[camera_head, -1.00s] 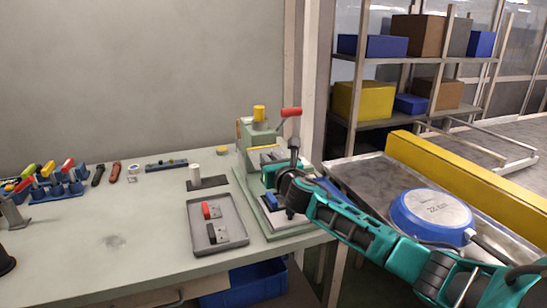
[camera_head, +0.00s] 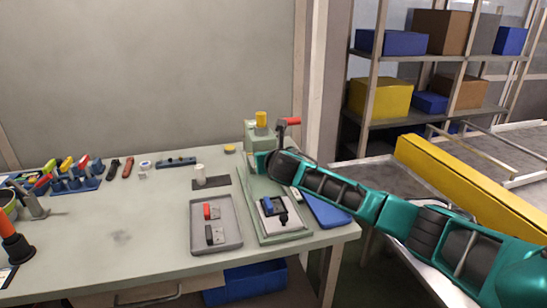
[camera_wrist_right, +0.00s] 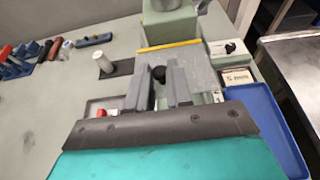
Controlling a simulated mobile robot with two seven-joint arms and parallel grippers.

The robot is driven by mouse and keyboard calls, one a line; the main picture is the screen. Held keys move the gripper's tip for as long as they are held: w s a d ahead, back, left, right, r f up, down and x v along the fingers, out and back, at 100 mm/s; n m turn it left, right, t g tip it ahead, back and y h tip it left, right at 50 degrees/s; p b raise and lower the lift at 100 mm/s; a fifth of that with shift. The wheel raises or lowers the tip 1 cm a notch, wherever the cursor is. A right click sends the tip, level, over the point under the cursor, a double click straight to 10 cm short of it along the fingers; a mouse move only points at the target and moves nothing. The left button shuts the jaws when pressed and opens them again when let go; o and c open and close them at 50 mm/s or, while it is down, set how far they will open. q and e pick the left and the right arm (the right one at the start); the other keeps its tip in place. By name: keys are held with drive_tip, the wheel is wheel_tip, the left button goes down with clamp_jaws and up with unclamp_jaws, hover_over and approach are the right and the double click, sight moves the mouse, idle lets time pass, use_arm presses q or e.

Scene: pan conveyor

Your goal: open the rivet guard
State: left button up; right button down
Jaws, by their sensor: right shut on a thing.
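The green rivet machine (camera_head: 261,133) stands at the right end of the bench, with a yellow cap on top and a red-handled lever on its right. In the right wrist view, the rivet guard (camera_wrist_right: 205,72) is a grey panel below a yellow strip at the machine's foot. In the head view this gripper (camera_head: 262,163) is at the machine's front, and my arm hides most of the guard. My left gripper is not in view.
Blue and black parts sit on the machine's base plate (camera_head: 262,232). A grey tray (camera_head: 231,243) with red and black parts lies to its left, a blue tray (camera_head: 334,215) to its right. A yellow-sided conveyor (camera_head: 470,185) runs at the right.

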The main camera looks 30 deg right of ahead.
drive_tip(key=shift+w+r, duration=0.15)
drive_tip(key=shift+r, duration=0.3)
drive_tip(key=c, duration=1.1)
unclamp_jaws()
drive_tip(key=shift+f+g, duration=0.15)
drive_tip(key=shift+g, duration=0.15)
drive_tip(key=shift+o, duration=0.2)
drive_tip(key=shift+s, duration=0.2)
drive_tip(key=v, duration=1.2)
drive_tip(key=shift+s, duration=0.35)
